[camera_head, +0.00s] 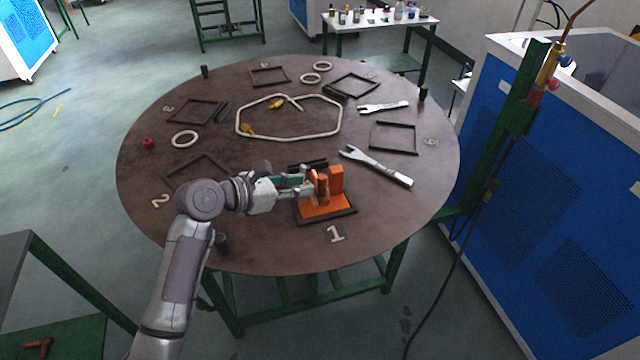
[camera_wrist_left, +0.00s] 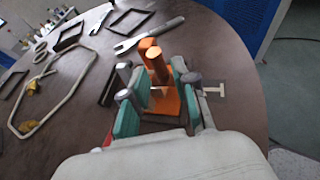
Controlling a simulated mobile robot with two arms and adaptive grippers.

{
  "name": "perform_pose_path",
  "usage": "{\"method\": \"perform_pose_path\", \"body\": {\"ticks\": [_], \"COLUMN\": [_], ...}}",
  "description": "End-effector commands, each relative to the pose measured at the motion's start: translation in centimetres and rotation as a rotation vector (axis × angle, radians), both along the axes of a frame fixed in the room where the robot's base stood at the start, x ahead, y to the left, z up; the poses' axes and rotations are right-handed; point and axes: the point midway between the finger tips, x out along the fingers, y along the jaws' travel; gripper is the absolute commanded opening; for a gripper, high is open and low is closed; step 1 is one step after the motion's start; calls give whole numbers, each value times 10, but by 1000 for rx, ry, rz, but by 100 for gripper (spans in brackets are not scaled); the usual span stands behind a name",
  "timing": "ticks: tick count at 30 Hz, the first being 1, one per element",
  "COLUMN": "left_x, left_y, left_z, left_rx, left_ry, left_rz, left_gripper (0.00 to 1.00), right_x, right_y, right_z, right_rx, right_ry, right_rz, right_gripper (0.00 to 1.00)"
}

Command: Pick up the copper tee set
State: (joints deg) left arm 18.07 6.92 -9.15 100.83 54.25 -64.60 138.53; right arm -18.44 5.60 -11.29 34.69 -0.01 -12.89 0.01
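An orange stand (camera_head: 325,209) sits inside a dark frame by the number 1 at the near edge of the round table. A copper-coloured tee piece (camera_head: 321,186) stands upright on it, beside a taller orange block (camera_head: 336,178). My left gripper (camera_head: 306,184) reaches in from the left at the piece. In the left wrist view, my left gripper's (camera_wrist_left: 156,92) green-padded fingers are spread, with the copper piece (camera_wrist_left: 157,68) between and slightly beyond them. Gaps show on both sides; contact is not visible. My right gripper is not in view.
The round table (camera_head: 240,240) also holds two fork wrenches (camera_head: 378,167), a pale bent hose loop (camera_head: 290,137), rings and empty dark frames. A blue cabinet (camera_head: 570,210) with a torch (camera_head: 548,70) stands close at right. Another copper-coloured fitting (camera_head: 38,344) lies at lower left.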

Motion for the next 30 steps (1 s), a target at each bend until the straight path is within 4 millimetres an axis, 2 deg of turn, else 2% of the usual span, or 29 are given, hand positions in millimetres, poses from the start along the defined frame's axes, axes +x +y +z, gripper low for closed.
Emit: {"method": "perform_pose_path", "body": {"ticks": [4,9,11,17,25,30], "left_x": [7,16,21,35,37,37], "left_y": [-10,-22,-29,-46,-48,-48], "left_z": [-4,-9,-12,-24,-26,-26], "left_rx": [1,1,0,1,2,3], "left_ry": [-1,2,1,-1,-3,-2], "left_rz": [-1,-2,-2,0,0,0], "left_gripper": [28,28,28,28,28,0], "right_x": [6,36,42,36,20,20], "right_y": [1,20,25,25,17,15], "right_z": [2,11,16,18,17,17], "right_rx": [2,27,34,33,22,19], "right_ry": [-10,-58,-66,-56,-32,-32], "right_rz": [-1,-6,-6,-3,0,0], "right_gripper": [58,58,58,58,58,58]}}
